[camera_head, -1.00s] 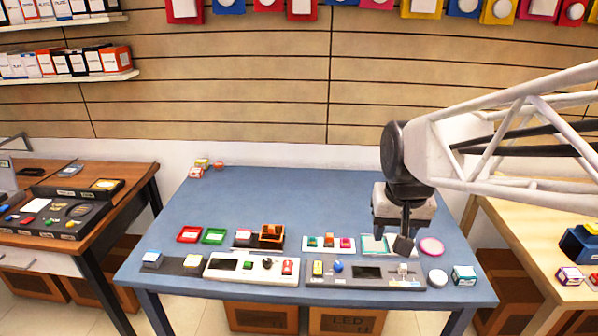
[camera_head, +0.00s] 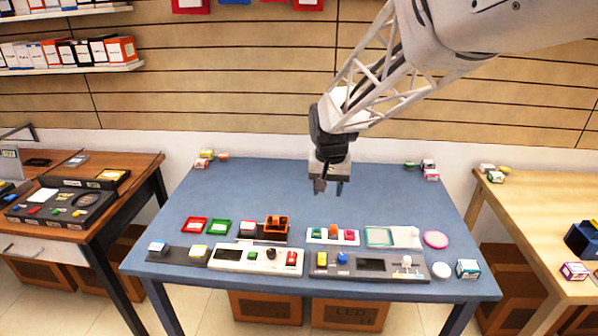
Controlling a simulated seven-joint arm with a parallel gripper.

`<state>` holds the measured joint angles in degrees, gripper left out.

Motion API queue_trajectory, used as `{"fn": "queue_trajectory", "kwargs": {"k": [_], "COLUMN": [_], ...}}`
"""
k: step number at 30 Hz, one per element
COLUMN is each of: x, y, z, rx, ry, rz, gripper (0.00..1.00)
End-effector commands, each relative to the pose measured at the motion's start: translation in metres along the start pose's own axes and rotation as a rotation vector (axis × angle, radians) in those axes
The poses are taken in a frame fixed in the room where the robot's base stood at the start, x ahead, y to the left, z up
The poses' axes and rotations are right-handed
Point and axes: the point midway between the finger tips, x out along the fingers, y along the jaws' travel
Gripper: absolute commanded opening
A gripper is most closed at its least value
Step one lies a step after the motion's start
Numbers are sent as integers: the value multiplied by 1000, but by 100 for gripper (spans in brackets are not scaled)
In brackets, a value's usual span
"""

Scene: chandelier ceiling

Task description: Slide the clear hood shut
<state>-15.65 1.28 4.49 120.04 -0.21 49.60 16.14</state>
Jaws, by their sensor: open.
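A flat light unit with a teal-edged, see-through-looking panel (camera_head: 380,237) lies at the right of the blue table. A pale grey plate (camera_head: 406,237) with a small raised part sits against its right side. This looks like the clear hood and its base, but the pane is too small to tell how far it covers the base. My gripper (camera_head: 330,187) is open and empty, fingers down, above the back middle of the table. It is well behind and to the left of the panel, touching nothing.
A pink disc (camera_head: 435,239) lies right of the panel. A coloured-button strip (camera_head: 332,237) is left of it, and an orange holder (camera_head: 277,226) farther left. A grey control panel (camera_head: 385,266) lies in front. The table's back middle is clear.

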Motion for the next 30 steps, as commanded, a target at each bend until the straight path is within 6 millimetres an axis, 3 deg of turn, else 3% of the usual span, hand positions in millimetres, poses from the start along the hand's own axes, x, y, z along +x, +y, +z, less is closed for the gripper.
{"fn": "queue_trajectory", "kwargs": {"k": [18,24,30], "x": [98,128,144], "y": [-108,-138,-154], "z": [-83,-99,-106], "rx": [-6,-7,-7], "ry": [-58,-71,-77], "rz": [12,16,19], "gripper": [47,47,47]}}
